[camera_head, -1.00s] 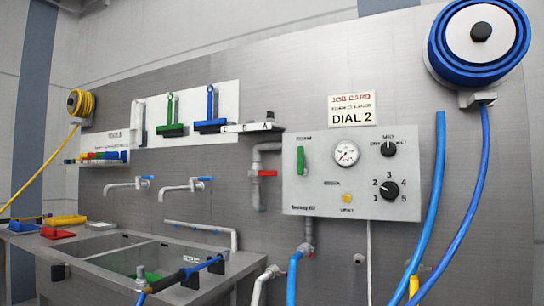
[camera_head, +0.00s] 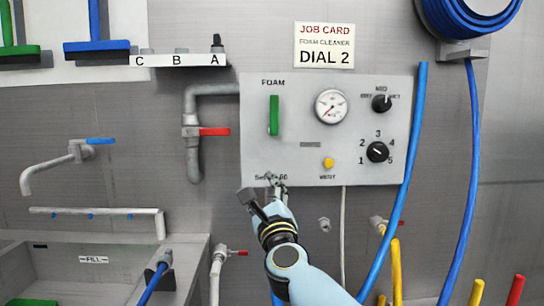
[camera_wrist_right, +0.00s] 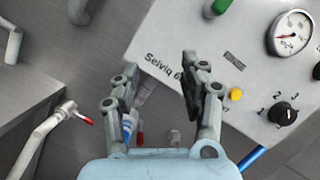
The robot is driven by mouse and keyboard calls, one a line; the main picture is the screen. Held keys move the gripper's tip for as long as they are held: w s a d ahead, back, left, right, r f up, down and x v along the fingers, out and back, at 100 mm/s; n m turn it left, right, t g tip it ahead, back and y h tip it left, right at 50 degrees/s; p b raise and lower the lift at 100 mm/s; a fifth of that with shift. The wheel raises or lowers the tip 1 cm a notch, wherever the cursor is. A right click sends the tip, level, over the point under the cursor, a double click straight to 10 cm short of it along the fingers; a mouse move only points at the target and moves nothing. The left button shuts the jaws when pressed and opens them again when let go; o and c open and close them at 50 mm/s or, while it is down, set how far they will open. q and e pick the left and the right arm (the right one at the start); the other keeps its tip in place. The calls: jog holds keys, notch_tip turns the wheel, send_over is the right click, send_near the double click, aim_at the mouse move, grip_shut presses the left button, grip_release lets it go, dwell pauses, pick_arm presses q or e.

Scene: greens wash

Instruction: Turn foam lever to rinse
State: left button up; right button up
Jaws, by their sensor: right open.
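The green foam lever (camera_head: 274,115) stands upright on the left of the grey control panel (camera_head: 300,150), under the word FOAM. In the right wrist view only its lower end (camera_wrist_right: 221,6) shows at the top edge. My right gripper (camera_head: 276,182) is at the panel's lower left edge, below the lever and apart from it. In the right wrist view my right gripper (camera_wrist_right: 155,75) has its two fingers spread with nothing held between them. My left gripper is not in view.
The panel also carries a gauge (camera_head: 331,106), a black numbered dial (camera_head: 377,152), a smaller black knob (camera_head: 381,103) and a yellow button (camera_head: 328,163). A pipe with a red-handled valve (camera_head: 207,132) runs left of the panel. A blue hose (camera_head: 408,180) hangs right.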

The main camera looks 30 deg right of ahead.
aim_at(274, 107)
notch_tip(274, 107, up, 14)
jog(key=s+d+m+h+p, duration=0.15)
jog(key=m+h, duration=0.25)
jog(key=m, duration=0.5)
jog(key=x, duration=0.3)
jog(key=p+x, duration=0.1)
jog(key=x, duration=0.6)
jog(key=shift+s+d+p, duration=0.15)
jog(key=shift+d+p, duration=0.1)
jog(key=shift+p, duration=0.1)
jog(key=shift+w+d+r, duration=0.15)
jog(key=shift+w+d, duration=0.2)
jog(key=shift+w, duration=0.15)
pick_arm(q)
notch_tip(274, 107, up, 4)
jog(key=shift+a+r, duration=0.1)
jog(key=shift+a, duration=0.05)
pick_arm(e)
grip_shut()
